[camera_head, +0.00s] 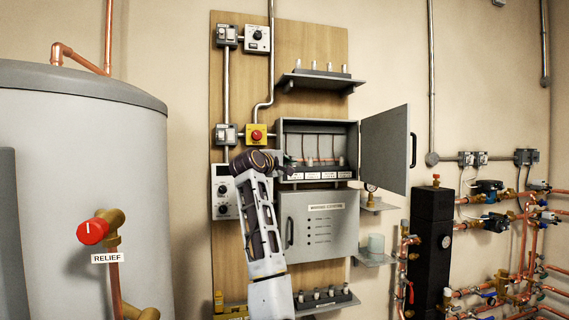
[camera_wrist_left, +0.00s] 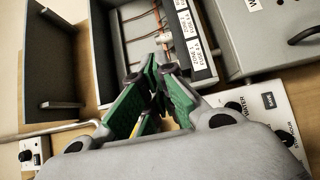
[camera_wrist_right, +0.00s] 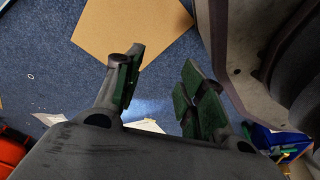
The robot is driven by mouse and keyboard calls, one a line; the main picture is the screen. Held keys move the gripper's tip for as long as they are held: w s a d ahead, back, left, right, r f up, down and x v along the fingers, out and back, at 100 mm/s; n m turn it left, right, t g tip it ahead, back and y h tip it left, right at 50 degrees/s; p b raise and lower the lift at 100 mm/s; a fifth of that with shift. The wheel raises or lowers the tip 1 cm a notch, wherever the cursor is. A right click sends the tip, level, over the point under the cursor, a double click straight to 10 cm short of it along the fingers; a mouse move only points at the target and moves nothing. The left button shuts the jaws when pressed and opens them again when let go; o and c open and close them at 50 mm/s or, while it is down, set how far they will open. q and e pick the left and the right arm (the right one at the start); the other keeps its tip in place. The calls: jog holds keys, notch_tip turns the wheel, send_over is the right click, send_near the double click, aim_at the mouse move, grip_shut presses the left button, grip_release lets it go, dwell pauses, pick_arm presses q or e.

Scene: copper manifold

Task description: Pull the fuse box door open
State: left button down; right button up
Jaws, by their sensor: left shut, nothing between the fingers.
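The fuse box (camera_head: 318,128) is a grey wall box with its front open, showing copper wires and a row of white labels. Its grey door (camera_head: 386,145) stands swung out to the right, with a dark handle (camera_head: 413,150) near its free edge. My left gripper (camera_head: 282,163) is shut and empty, at the box's lower left corner. In the left wrist view the shut fingers (camera_wrist_left: 160,75) are in front of the open box (camera_wrist_left: 130,30); whether they touch it I cannot tell. My right gripper (camera_wrist_right: 158,85) is open and empty above the blue carpet.
A shut grey cabinet (camera_head: 335,222) with a handle is below the fuse box. A shelf (camera_head: 318,81) is above it; a yellow box with a red button (camera_head: 256,134) is to its left. A large grey tank (camera_head: 85,180) stands at the left, black pipework units at the right.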

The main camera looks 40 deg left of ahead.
pick_arm(q)
jog(key=shift+s+d, duration=0.15)
jog(key=shift+d, duration=1.75)
jog(key=shift+d, duration=0.1)
